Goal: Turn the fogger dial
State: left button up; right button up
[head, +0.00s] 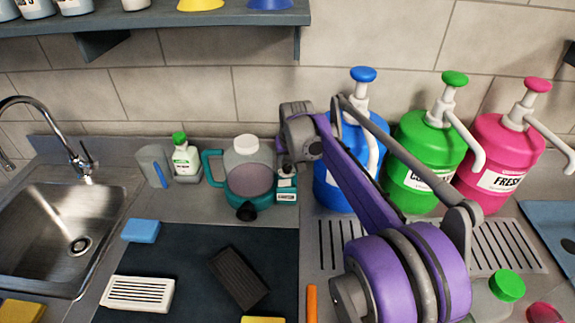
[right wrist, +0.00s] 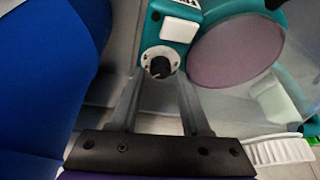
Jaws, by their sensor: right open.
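The fogger (head: 248,190) stands on the counter against the tiled wall, with a teal body, a pale tank and a black nozzle at its front. In the right wrist view its teal control box (right wrist: 182,25) shows close up, with a dark round dial (right wrist: 160,66) on a pale marked plate. My right gripper (right wrist: 158,85) is open, its two grey fingers on either side of the dial. I cannot tell whether they touch it. In the head view the gripper is mostly hidden by my purple right arm. My left gripper is not in view.
A blue pump container (head: 331,190) stands close to the right of the fogger, with green (head: 425,150) and pink (head: 497,150) ones beyond. A green-capped bottle (head: 186,158) is to its left. A dark mat (head: 195,260) with brushes lies in front. A shelf (head: 180,17) hangs above.

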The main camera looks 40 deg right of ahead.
jog(key=shift+x, duration=0.85)
grip_shut()
jog(key=shift+m+h, duration=0.3)
jog(key=shift+m, duration=0.5)
